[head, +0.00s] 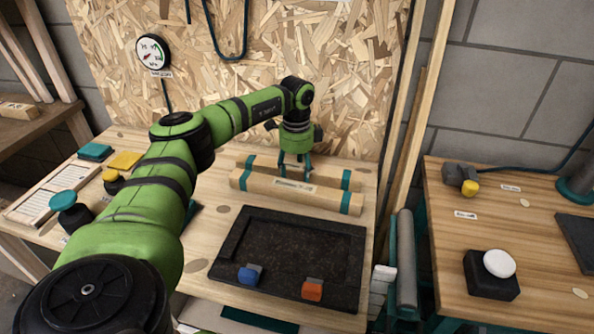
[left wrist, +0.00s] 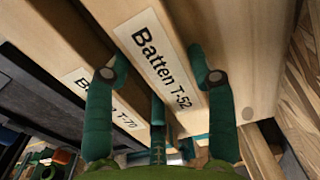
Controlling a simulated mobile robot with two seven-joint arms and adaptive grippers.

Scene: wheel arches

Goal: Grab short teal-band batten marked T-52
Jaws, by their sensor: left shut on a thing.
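The batten labelled T-52 (left wrist: 155,55) fills the middle of the left wrist view, pale wood with a white label. In the head view it is the rear batten (head: 325,174) on the workbench, with a teal band near its right end. My left gripper (head: 294,170) reaches down over it; in the left wrist view its fingers (left wrist: 160,76) are on both sides of it, shut on it. A batten labelled T-70 (left wrist: 80,65) lies alongside, the front one (head: 285,189) in the head view, hiding part of T-52. I cannot tell whether T-52 is lifted. My right gripper is not in view.
A dark tray (head: 340,232) lies in front of the battens with a blue piece (head: 249,273) and an orange piece (head: 312,289). Chipboard (head: 330,70) rises behind. A second table (head: 448,245) stands at the right, across a gap holding a grey roll (head: 406,262).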

